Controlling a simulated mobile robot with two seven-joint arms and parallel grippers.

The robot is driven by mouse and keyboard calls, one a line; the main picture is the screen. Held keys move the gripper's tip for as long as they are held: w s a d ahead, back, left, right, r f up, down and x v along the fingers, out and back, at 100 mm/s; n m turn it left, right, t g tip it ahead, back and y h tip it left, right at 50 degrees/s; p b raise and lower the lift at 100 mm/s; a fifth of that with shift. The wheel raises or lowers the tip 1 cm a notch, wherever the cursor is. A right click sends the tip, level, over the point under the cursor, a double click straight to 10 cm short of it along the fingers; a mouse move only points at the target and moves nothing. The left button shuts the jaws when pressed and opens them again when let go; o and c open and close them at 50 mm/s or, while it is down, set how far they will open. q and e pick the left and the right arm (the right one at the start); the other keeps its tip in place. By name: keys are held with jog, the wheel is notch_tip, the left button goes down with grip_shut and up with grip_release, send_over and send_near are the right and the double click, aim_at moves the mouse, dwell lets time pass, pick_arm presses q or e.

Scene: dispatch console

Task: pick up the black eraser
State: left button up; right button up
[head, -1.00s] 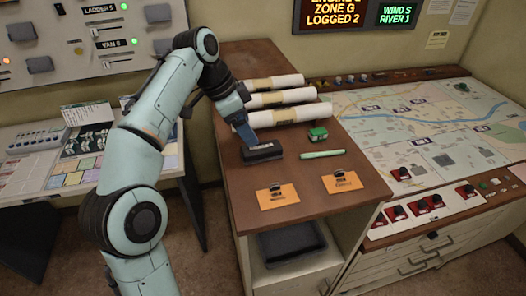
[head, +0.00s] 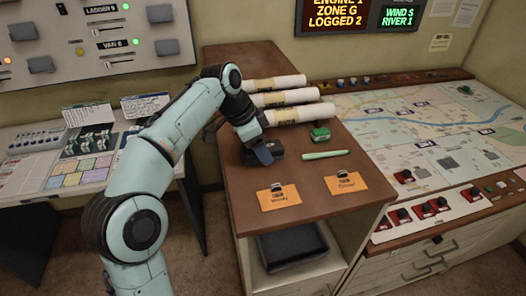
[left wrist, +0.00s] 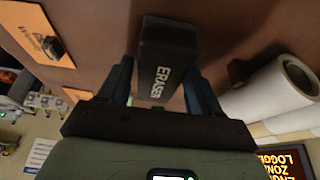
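The black eraser (head: 279,152) lies on the brown cabinet top, partly hidden behind my left gripper in the head view. In the left wrist view the eraser (left wrist: 168,62), marked "ERASER", shows between the two blue fingers. My left gripper (head: 263,153) points down at the eraser, low over the cabinet top. Its fingers are apart, one on each side of the eraser (left wrist: 160,85); I cannot tell whether they touch it. My right gripper is not in view.
A green pen (head: 325,155) and a small green object (head: 320,134) lie to the right of the eraser. Rolled papers (head: 300,114) lie behind. Orange cards with clips (head: 280,200) lie in front. The cabinet top (head: 310,222) has bare room near its front edge.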

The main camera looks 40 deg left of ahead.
pick_arm(q)
jog(key=shift+s, duration=0.1)
jog(key=c, duration=0.6)
notch_tip(320, 180, up, 8)
jog(key=p, duration=0.3)
jog(key=shift+r, duration=0.25)
jog(key=shift+c, duration=0.2)
jog(key=shift+w+r, duration=0.4)
jog(key=shift+r, duration=0.05)
jog(key=shift+s+r, duration=0.35)
jog(key=shift+s, duration=0.2)
jog(key=o, duration=0.4)
jog(key=shift+w, duration=0.25)
jog(key=c, duration=0.3)
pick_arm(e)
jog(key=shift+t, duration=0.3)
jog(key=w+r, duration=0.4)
